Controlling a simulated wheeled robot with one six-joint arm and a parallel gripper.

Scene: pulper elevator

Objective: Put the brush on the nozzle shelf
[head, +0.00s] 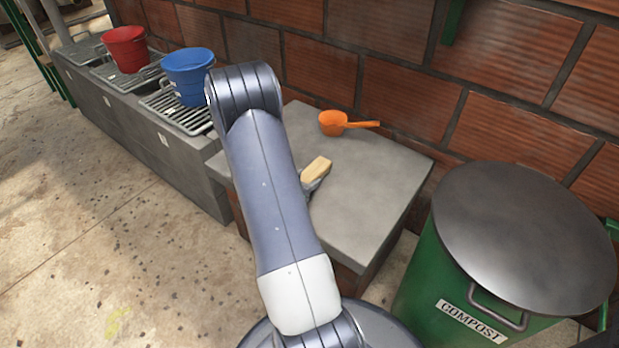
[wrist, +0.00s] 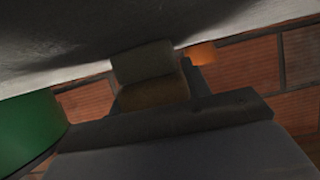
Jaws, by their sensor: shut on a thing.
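The brush (head: 317,167), a pale wooden block as far as I can see, is at the middle of the grey concrete slab. My gripper (head: 313,186) is shut on it, low over the slab, and is mostly hidden behind my own arm. In the wrist view the brush (wrist: 146,62) shows as a dim tan-grey block just beyond the dark gripper parts. It is close to the slab surface; I cannot tell whether it touches. I cannot make out which surface is the nozzle shelf.
An orange scoop (head: 333,122) lies on the slab (head: 375,170) near the brick wall. A lidded green compost bin (head: 425,285) stands at right. Red (head: 125,47) and blue (head: 188,75) buckets sit on grates along the left ledge. Floor at left is clear.

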